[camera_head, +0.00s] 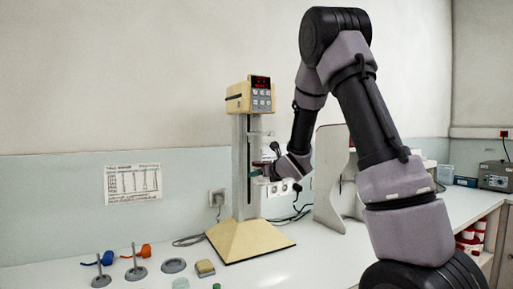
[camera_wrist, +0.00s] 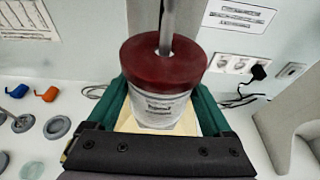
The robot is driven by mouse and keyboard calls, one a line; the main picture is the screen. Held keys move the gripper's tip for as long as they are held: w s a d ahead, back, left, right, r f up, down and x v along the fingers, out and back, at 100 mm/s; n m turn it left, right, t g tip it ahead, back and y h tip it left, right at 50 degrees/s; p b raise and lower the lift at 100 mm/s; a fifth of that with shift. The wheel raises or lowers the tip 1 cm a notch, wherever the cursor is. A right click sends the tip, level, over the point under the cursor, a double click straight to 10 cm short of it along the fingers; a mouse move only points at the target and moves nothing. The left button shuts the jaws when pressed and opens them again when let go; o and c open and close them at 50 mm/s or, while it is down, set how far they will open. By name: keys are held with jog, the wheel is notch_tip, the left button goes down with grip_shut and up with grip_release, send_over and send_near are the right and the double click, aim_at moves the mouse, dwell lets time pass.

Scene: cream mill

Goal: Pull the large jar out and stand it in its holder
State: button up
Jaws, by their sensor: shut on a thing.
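The large jar (camera_wrist: 165,105) is whitish, with a label and a dark red lid (camera_wrist: 163,57). A metal shaft (camera_wrist: 167,25) runs up through the middle of the lid. My gripper (camera_wrist: 163,92) has green fingers on both sides of the jar, shut on it below the lid. In the head view my gripper (camera_head: 262,172) is at the column of the cream mill (camera_head: 250,97), under its head; the jar is small and mostly hidden there. A flat grey ring (camera_head: 173,266), possibly the holder, lies empty on the bench; a grey ring also shows in the wrist view (camera_wrist: 57,127).
The mill's yellow base (camera_head: 248,240) stands on the white bench. A pale upright panel (camera_head: 328,180) stands right of the mill. Cables run behind.

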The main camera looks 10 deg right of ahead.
jog(key=shift+s+d, duration=0.3)
jog(key=shift+s, duration=0.6)
jog(key=shift+s+d, duration=0.3)
jog(key=shift+s, duration=0.6)
jog(key=shift+s+d, duration=0.3)
jog(key=shift+s, duration=0.6)
